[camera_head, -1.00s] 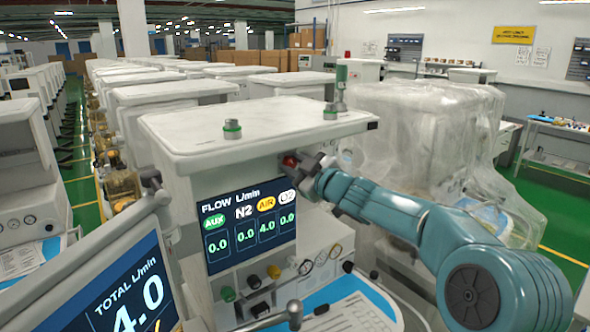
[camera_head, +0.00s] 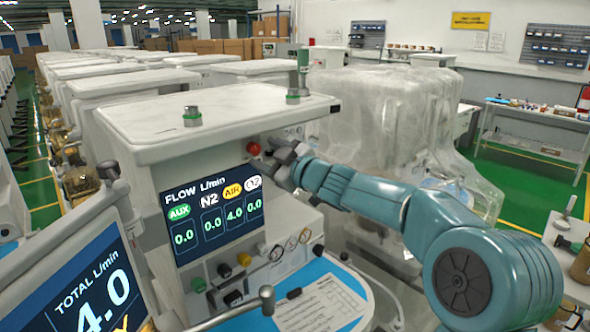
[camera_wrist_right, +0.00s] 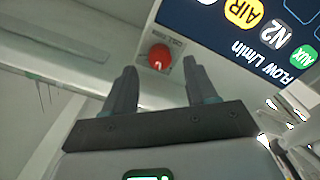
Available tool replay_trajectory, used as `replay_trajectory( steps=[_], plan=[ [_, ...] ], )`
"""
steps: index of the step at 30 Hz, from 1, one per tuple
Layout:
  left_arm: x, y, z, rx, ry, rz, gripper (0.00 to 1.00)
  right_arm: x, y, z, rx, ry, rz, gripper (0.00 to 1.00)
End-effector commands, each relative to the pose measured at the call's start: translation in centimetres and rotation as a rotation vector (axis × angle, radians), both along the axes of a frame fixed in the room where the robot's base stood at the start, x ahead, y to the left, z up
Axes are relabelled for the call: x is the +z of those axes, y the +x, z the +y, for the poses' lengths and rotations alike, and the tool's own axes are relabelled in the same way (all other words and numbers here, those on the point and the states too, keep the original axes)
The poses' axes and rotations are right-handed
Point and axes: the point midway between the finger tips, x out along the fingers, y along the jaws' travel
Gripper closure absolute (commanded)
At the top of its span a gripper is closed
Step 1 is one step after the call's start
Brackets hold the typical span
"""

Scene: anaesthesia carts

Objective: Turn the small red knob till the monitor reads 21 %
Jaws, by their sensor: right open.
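The small red knob (camera_head: 253,149) sits on the front of the cart, just above the flow display (camera_head: 215,215). The display reads Aux 0.0, N2 0.0, Air 4.0 and O2 0.0. A tilted monitor (camera_head: 92,290) at the lower left reads total 4.0 L/min; no percent reading shows. My right gripper (camera_head: 277,155) is close to the knob, on its right in the head view. In the right wrist view the red knob (camera_wrist_right: 160,57) lies ahead, between and beyond the open, empty fingers (camera_wrist_right: 158,78). My left gripper is not in view.
The cart's white top (camera_head: 215,120) carries green-ringed fittings (camera_head: 192,116). Below the display are gauges, small knobs and a blue-edged worktop (camera_head: 320,305). A plastic-wrapped unit (camera_head: 385,140) stands behind my right arm. More carts line up at the back left.

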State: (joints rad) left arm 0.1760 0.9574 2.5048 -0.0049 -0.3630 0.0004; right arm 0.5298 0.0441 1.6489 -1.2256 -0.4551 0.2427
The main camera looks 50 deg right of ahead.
Motion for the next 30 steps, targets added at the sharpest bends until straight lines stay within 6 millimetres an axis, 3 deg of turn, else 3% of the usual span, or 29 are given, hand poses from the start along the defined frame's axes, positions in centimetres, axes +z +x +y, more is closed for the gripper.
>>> replay_trajectory(
  steps=[3, 9, 15, 20, 30],
  plan=[
    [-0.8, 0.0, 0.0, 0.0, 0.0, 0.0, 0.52, -0.1, -3.5, 0.2, -0.005, -0.002, -0.001, 0.43],
    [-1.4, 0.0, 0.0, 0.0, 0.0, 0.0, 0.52, -0.1, -8.6, 0.8, -0.006, -0.002, 0.0, 0.43],
    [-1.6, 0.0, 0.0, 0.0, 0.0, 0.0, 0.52, -0.1, -11.8, 1.1, -0.004, 0.0, 0.0, 0.43],
    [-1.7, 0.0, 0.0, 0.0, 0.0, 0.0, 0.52, -0.1, -12.7, 1.3, -0.001, 0.0, 0.0, 0.43],
    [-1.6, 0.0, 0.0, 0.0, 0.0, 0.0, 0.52, -0.1, -12.7, 1.3, -0.001, 0.001, 0.001, 0.43]
  ],
)
